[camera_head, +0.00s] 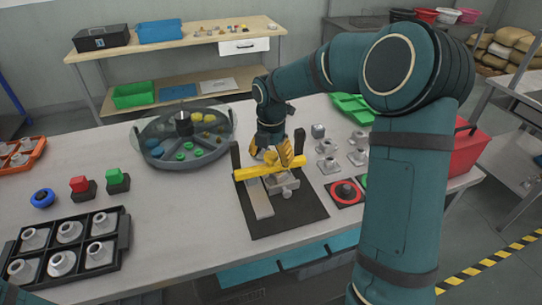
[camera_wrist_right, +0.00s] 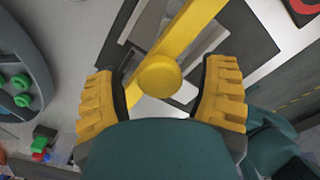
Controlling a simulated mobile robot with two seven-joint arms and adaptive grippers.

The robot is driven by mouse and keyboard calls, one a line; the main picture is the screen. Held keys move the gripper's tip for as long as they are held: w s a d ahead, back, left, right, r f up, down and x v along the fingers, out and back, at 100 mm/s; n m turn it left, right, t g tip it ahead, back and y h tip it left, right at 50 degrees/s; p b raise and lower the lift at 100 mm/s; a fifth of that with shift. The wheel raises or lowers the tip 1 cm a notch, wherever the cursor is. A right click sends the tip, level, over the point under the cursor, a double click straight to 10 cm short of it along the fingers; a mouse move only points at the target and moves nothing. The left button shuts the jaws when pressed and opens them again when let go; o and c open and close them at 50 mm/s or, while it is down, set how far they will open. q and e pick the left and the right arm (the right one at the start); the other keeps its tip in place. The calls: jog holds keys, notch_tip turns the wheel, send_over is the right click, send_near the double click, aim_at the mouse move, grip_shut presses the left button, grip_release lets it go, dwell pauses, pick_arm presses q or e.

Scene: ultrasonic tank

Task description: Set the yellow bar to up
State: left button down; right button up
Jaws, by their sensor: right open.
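The yellow bar (camera_head: 252,173) lies roughly level across a grey fixture (camera_head: 284,184) on a black base plate (camera_head: 290,215), between dark uprights. My right gripper (camera_head: 276,152) is just above the bar, pointing down, with its yellow fingers apart. In the right wrist view, the yellow bar (camera_wrist_right: 190,28) runs diagonally, and a round yellow knob (camera_wrist_right: 160,76) sits between the open fingers of the right gripper (camera_wrist_right: 162,90). Gaps show on both sides of the knob. The bar's middle is partly hidden by the fingers in the head view. My left gripper is out of view.
A round divided tray (camera_head: 150,160) with a clear cover stands left of the fixture. Grey parts (camera_head: 328,165) and a red-ringed button (camera_head: 345,192) are close on its right. A black rack (camera_head: 122,240) of grey parts is at front left. Open table lies between rack and fixture.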

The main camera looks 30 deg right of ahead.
aim_at(271, 154)
jog(key=shift+c, duration=0.2)
grip_shut()
notch_tip(271, 154, up, 6)
jog(key=p, duration=0.5)
jog(key=shift+r+p, duration=0.2)
jog(key=shift+p, duration=0.2)
jog(key=shift+r, duration=0.3)
jog(key=shift+o, duration=0.2)
grip_release()
jog(key=shift+f, duration=0.1)
